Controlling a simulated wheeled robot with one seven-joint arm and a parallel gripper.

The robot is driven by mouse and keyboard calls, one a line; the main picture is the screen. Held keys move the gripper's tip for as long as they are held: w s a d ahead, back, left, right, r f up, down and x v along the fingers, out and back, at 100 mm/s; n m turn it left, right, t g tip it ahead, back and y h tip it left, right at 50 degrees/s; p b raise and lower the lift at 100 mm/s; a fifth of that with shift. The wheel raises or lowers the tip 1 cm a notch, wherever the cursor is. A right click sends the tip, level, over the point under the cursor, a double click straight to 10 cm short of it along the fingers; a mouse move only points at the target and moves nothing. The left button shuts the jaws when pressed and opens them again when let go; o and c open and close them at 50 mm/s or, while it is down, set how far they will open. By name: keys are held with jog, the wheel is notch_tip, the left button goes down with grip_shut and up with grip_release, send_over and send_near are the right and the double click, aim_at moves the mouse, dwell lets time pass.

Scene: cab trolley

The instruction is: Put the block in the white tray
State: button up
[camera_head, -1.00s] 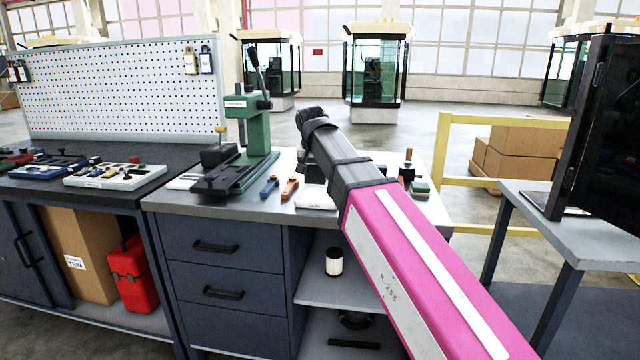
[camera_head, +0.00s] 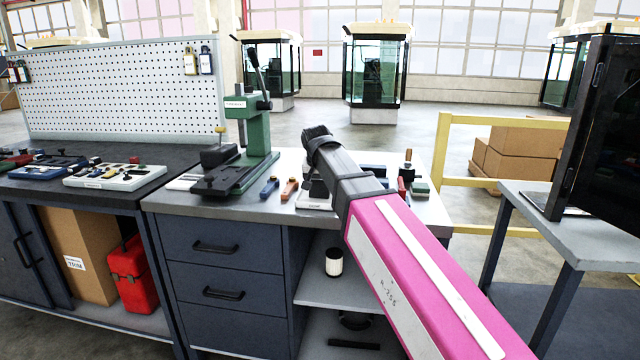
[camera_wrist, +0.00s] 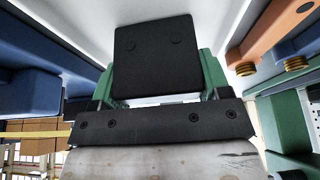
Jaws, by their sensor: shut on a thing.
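In the wrist view my gripper (camera_wrist: 158,55) is shut, its square black finger covering the middle of a green piece (camera_wrist: 212,75). The green shows on both sides of the finger and looks like the held block; most of it is hidden. In the head view my arm hides the gripper's tips and the block. A small white tray (camera_head: 312,204) lies on the middle bench, partly covered by the arm, with a dark shape above it. Whether the two touch I cannot tell. A pale surface fills the wrist view's upper part.
A green press (camera_head: 250,140) stands left of the arm. Blue (camera_head: 270,187) and orange-handled (camera_head: 289,189) tools lie beside the white tray. A blue object (camera_wrist: 35,85) and an orange one (camera_wrist: 275,30) flank the gripper. A pale tool tray (camera_head: 115,177) sits on the left bench.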

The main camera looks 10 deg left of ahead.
jog(key=o, duration=1.2)
jog(key=shift+f, duration=0.1)
jog(key=v, duration=1.2)
